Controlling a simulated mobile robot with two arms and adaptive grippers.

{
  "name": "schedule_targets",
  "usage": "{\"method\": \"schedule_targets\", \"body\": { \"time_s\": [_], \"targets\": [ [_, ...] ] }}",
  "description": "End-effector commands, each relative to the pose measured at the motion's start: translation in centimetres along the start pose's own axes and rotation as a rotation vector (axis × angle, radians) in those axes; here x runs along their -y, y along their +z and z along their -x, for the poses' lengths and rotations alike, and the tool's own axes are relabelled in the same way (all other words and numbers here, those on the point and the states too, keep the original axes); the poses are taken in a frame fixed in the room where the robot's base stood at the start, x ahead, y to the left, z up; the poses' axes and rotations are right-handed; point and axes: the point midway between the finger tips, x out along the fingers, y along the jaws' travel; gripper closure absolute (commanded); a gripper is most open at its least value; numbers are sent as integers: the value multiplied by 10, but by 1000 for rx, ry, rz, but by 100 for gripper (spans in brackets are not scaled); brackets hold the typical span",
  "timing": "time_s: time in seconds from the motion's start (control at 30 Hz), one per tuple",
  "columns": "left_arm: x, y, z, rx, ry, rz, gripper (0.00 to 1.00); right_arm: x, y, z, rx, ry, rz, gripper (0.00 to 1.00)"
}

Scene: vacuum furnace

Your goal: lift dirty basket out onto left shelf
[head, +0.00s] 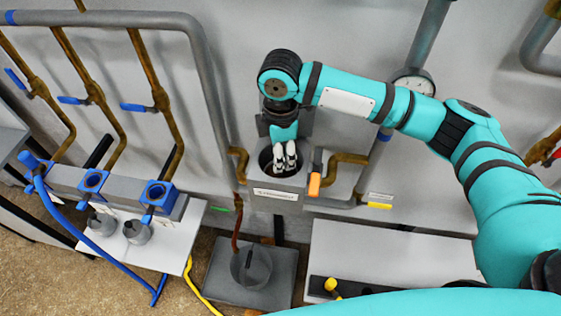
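My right gripper (284,160) points down into the round opening of a grey box (276,197) with a white label, at the centre of the head view. Its two pale fingertips lie close together at the mouth; whether they hold anything cannot be made out. No basket shows clearly in the dark opening, which the gripper partly covers. The white left shelf (182,243) carries two small grey metal cups or baskets (103,222) (137,232); whether either is the dirty basket cannot be told. My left gripper is not in view.
An orange-handled part (314,184) sits at the box's right side. A grey pot (251,266) stands on a dark plate below. Blue-topped fittings (158,192), brown pipes and a blue hose (104,254) crowd the left. A white surface (385,250) at the right is partly bare.

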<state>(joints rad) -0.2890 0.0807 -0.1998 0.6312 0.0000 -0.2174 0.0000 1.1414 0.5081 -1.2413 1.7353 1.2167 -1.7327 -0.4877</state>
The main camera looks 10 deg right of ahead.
Motion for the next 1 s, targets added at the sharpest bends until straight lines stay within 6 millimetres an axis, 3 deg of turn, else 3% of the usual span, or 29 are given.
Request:
{"method": "schedule_targets", "body": {
  "time_s": [0.13,0.3,0.47,0.67,1.0],
  "targets": [
    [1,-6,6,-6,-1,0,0,1,0,-24,1,-3,-1,62],
    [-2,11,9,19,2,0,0,0,0,-42,1,-1,0,62],
    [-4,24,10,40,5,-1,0,0,0,-48,0,1,0,62],
    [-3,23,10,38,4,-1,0,0,0,-49,0,1,0,62],
    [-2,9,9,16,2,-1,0,0,0,-48,0,1,0,100]
  ]
}}
